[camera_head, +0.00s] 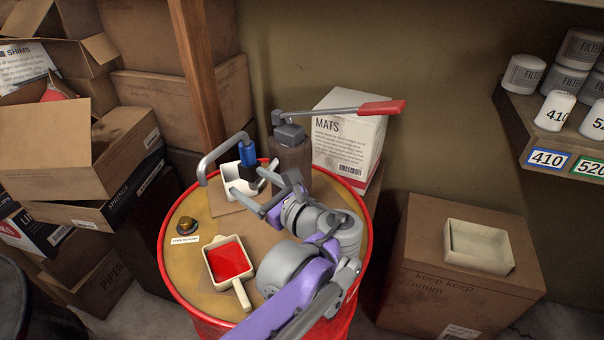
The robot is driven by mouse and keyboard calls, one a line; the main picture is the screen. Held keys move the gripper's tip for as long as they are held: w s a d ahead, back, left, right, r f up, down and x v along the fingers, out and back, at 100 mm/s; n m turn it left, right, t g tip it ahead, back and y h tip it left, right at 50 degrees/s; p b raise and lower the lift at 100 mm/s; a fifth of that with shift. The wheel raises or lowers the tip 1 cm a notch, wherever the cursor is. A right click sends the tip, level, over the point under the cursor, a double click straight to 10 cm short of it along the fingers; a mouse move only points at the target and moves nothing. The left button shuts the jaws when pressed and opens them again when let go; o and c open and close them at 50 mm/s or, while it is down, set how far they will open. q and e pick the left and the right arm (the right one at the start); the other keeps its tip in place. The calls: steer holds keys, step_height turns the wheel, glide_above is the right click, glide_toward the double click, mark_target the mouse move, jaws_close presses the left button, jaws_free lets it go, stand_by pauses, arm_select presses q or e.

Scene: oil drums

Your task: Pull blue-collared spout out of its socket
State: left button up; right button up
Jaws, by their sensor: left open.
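The spout (222,145) is a bent grey pipe with a blue collar (247,153) at its right end, above the red drum's (172,270) top. Its bend and tip reach out to the left. The socket is hidden or cannot be told apart behind the collar and my gripper. My left gripper (254,187) is open, its two fingers just below and right of the collar. I cannot tell whether a finger touches the spout. My right gripper is not in view.
A pump (291,150) with a red-ended lever (368,108) stands behind the gripper. A white tub (232,172), a scoop-like pan with red contents (228,262) and a brass cap (187,225) are on the drum. A MATS box (345,140) stands behind. Cartons crowd the left.

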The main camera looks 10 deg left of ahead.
arm_select(q)
steer(key=w+d+r+m+t+y, duration=0.1)
steer(key=w+d+r+m, duration=0.1)
steer(key=d+r, duration=0.1)
steer(key=x, duration=1)
steer(key=shift+w+a, duration=0.2)
steer(key=shift+w, duration=0.2)
jaws_close()
